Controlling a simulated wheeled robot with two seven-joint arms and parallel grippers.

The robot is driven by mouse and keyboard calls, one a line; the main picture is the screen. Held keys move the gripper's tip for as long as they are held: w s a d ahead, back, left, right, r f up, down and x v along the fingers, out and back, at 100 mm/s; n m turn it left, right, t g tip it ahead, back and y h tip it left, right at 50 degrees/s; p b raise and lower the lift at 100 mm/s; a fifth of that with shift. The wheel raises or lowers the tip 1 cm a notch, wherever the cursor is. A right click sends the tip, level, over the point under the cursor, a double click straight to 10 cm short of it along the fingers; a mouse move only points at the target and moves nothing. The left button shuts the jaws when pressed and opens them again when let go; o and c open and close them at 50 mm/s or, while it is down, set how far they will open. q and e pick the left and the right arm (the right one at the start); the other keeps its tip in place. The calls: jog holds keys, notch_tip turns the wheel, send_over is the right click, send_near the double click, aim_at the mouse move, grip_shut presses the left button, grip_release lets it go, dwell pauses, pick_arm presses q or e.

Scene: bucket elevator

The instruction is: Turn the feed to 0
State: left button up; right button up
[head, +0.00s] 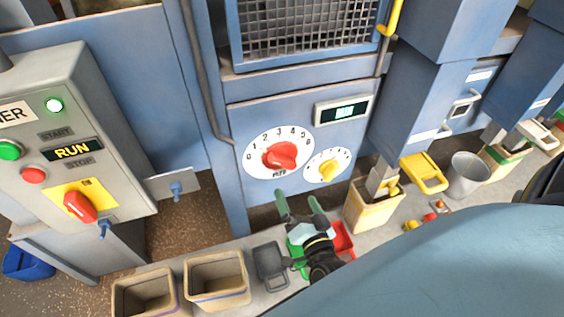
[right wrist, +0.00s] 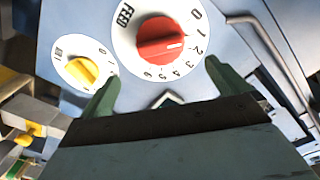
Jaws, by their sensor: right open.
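The feed dial is a white round plate (head: 251,168) with a red knob (head: 280,155) on the blue machine front. In the right wrist view the red knob (right wrist: 165,40) carries a pale line that points roughly towards 2 or 3; the exact reading is unclear. Numbers from 0 to 6 run around it, beside the word FEED. My right gripper (head: 298,200) is below the dial in the head view. Its green fingers are apart, with nothing between them, and clear of the knob; they also show in the right wrist view (right wrist: 161,72). My left gripper is out of view.
A smaller dial with a yellow knob (head: 327,171) sits close to the right of the feed dial. A lit display (head: 344,112) is above it. The grey control box (head: 50,125) with a red switch stands at left. Bins (head: 217,281) and trays line the bench below.

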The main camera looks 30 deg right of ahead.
aim_at(284, 167)
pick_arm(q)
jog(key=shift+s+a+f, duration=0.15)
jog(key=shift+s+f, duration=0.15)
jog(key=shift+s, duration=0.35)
pick_arm(e)
jog(key=x, duration=1.2)
jog(key=shift+w, duration=0.4)
jog(key=c, duration=0.6)
jog(key=n+p, duration=0.1)
jog(key=n, duration=0.1)
jog(key=shift+r+n, duration=0.1)
jog(key=shift+n, duration=0.2)
jog(key=n, duration=0.1)
jog(key=n+p, duration=0.1)
jog(key=shift+d+f+n, duration=0.1)
jog(key=shift+f+n, duration=0.1)
jog(key=shift+n, duration=0.2)
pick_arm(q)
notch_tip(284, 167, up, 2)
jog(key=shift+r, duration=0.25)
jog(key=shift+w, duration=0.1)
pick_arm(e)
jog(key=o, duration=0.6)
